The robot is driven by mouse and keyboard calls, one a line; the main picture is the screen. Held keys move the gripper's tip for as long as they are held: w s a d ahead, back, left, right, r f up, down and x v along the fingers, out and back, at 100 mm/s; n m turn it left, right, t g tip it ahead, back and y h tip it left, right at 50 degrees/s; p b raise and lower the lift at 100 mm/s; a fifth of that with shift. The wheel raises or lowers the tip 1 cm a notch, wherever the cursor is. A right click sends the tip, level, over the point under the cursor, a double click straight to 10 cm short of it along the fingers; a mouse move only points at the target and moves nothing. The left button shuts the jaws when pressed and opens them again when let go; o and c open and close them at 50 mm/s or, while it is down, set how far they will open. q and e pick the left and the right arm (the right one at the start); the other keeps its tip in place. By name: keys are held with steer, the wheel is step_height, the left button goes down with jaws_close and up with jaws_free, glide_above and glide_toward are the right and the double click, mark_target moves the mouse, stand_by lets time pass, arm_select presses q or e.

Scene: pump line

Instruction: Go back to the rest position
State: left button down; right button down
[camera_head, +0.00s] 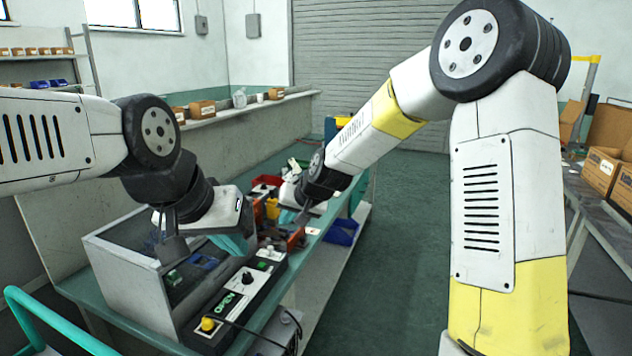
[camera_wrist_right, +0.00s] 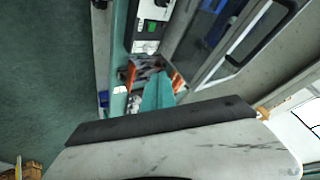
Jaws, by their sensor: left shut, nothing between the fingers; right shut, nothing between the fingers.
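My left gripper (camera_head: 236,246) hangs at the end of the arm from the left, in front of the grey open-topped enclosure on the bench. Its teal fingers are shut and empty. My right gripper (camera_head: 288,215) reaches far out over the bench, close to an orange-and-grey part (camera_head: 291,240). Its teal fingers also show in the right wrist view (camera_wrist_right: 157,93), together and with nothing between them, in front of the orange-and-grey part (camera_wrist_right: 130,72). Whether they touch it I cannot tell.
The grey enclosure (camera_head: 125,262) and a black control panel (camera_head: 232,305) reading "OPEN", with a yellow button, stand on the green-topped bench. The floor (camera_head: 400,220) right of the bench is clear. Cardboard boxes (camera_head: 601,170) stand far right.

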steer(key=s+d+r+h, duration=0.2)
steer(key=s+d+r, duration=0.9)
steer(key=s+d, duration=0.35)
steer(key=s+d+h, duration=0.1)
steer(key=s+d, duration=0.8)
steer(key=s, duration=0.5)
steer(key=shift+d+r+m+h, duration=0.15)
steer(key=shift+d+m+h, duration=0.15)
